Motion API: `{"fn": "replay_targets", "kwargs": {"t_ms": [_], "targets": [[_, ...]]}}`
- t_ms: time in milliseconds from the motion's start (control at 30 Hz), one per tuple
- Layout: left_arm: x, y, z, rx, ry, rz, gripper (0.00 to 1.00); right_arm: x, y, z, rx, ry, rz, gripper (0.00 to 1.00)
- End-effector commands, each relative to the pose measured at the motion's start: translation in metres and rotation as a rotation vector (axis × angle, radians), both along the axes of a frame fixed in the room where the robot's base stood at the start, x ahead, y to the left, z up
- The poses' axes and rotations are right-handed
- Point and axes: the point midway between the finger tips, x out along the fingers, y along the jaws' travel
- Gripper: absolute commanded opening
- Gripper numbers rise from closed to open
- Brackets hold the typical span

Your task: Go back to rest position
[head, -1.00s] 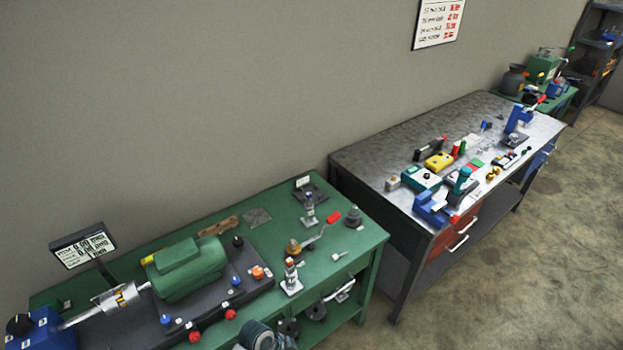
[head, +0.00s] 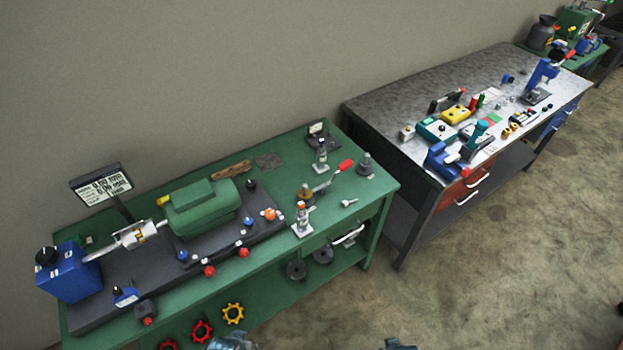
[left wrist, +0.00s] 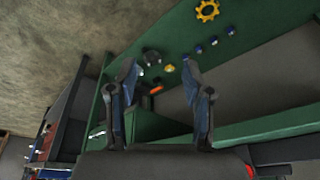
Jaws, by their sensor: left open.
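My left gripper (left wrist: 160,72) is open and empty in the left wrist view, its two dark fingers spread apart. Beyond them are the green workbench's frame and lower shelf, with small parts on the shelf. In the head view, only a blue-grey bit of my left arm (head: 232,341) shows at the bottom edge, in front of the green workbench (head: 330,205). A small dark piece, apparently of my right arm (head: 398,345), peeks in at the bottom edge. Its fingers cannot be made out.
The green workbench carries a green motor-like machine (head: 203,209), a blue box (head: 68,274) and a sign (head: 101,186). Yellow (head: 233,313) and red star-shaped knobs lie on its lower shelf. A grey metal workbench (head: 390,95) stands to the right. Floor (head: 500,270) is open in front.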

Motion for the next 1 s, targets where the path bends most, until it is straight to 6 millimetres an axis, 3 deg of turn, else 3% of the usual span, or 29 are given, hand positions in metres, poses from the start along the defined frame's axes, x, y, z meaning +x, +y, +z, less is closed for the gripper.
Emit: {"fn": "replay_targets", "kwargs": {"t_ms": [267, 367, 467, 600, 700, 833, 1000], "targets": [[-0.003, -0.005, -0.095, 0.004, 0.045, -0.008, 0.5, -0.002, -0.002, -0.096, -0.001, 0.043, 0.005, 0.71], [-0.013, -0.004, -0.144, 0.006, 0.066, -0.012, 0.5, -0.013, -0.003, -0.145, -0.002, 0.064, 0.009, 0.71], [-0.036, 0.0, -0.204, 0.007, 0.096, -0.018, 0.5, -0.036, -0.005, -0.205, -0.007, 0.093, 0.014, 0.71], [-0.087, 0.007, -0.28, 0.012, 0.135, -0.027, 0.5, -0.087, -0.012, -0.28, -0.013, 0.133, 0.023, 0.71], [-0.129, 0.015, -0.318, 0.014, 0.158, -0.032, 0.5, -0.129, -0.019, -0.318, -0.016, 0.155, 0.028, 0.71], [-0.175, 0.024, -0.345, 0.018, 0.181, -0.039, 0.5, -0.174, -0.028, -0.345, -0.02, 0.178, 0.034, 0.71], [-0.205, 0.029, -0.357, 0.021, 0.191, -0.043, 0.5, -0.205, -0.035, -0.358, -0.022, 0.188, 0.039, 0.71]]}}
